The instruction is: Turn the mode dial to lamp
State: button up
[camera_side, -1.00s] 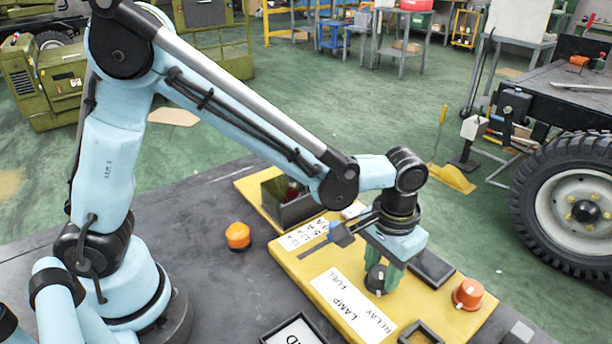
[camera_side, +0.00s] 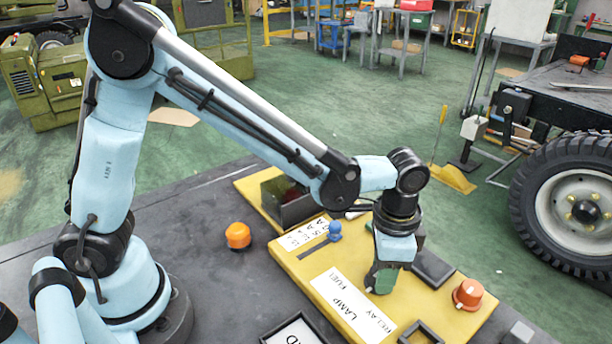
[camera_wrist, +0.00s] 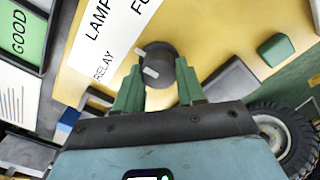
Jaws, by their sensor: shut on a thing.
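The mode dial (camera_wrist: 157,66) is a dark round knob with white marks on top; it stands on the yellow panel (camera_side: 300,262). A white label (camera_side: 352,305) beside it reads FUEL, LAMP and RELAY; the label also shows in the wrist view (camera_wrist: 117,28). My gripper (camera_side: 381,283) is down at the panel, shut on the dial. In the wrist view its green fingers (camera_wrist: 160,88) sit on either side of the knob. In the side view my gripper mostly hides the dial. I cannot tell for sure which word the dial's mark points to.
A blue slider knob (camera_side: 335,231) stands in a slot behind the label. An orange knob (camera_side: 468,294) is at the panel's right end. A dark box (camera_side: 290,207) stands at the back, and an orange button (camera_side: 238,235) is on the dark table (camera_side: 215,290).

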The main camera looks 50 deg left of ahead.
jog(key=shift+m, duration=0.3)
jog(key=o, duration=1)
jog(key=shift+o, duration=0.2)
jog(key=shift+r, duration=0.1)
notch_tip(320, 180, up, 12)
jog(key=shift+a, duration=0.1)
jog(key=s+a+f+n+t, duration=0.1)
jog(key=s+a+n+t, duration=0.2)
jog(key=a, duration=0.6)
jog(key=s+a+f+n+t, duration=0.1)
jog(key=s+a+n+t, duration=0.2)
jog(key=a+n, duration=0.3)
jog(key=a+t, duration=0.1)
jog(key=a, duration=0.2)
jog(key=shift+s, duration=0.25)
